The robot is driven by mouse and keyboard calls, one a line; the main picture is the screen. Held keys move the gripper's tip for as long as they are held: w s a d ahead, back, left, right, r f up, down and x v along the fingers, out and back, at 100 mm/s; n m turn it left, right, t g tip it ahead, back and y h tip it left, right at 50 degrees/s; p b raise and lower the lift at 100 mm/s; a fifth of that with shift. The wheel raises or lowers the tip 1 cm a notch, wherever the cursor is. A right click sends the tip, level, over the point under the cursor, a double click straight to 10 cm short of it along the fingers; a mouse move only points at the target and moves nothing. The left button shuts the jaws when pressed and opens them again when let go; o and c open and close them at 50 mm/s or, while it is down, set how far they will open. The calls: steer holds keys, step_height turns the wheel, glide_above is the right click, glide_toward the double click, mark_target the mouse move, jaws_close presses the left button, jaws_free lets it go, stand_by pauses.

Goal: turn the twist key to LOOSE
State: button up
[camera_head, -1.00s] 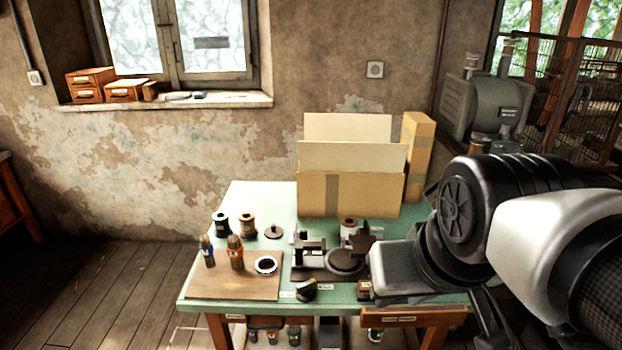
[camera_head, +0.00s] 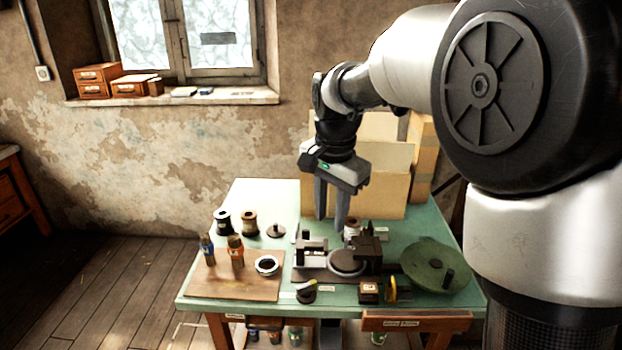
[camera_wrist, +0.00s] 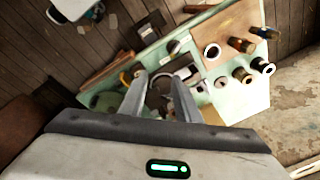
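A black knob with a pale yellow bar on top (camera_head: 306,291), which looks like the twist key, stands at the front edge of the green table. Small labels lie on either side of it, too small to read. A dark knob in the wrist view (camera_wrist: 173,47) appears to be the same one. My gripper (camera_head: 331,212) is above the back half of the table, pointing down, well behind and above the knob. Its two fingers are apart with nothing between them, as the wrist view also shows (camera_wrist: 158,80).
Behind the knob stands the press with a round dark plate (camera_head: 346,262). A wooden board (camera_head: 225,286) with bottles is left. Cardboard boxes (camera_head: 385,195) stand behind.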

mark_target(306, 284)
steer(key=w+a+f+m+g, duration=0.2)
steer(key=w+a+f+m, duration=0.25)
steer(key=w+f, duration=0.55)
steer(key=shift+n, duration=0.25)
steer(key=f, duration=0.6)
steer(key=s+f, duration=0.1)
steer(key=f, duration=1.2)
steer(key=shift+s+a+p, duration=0.35)
steer(key=shift+a, duration=0.05)
steer(key=shift+c, duration=0.5)
jaws_close()
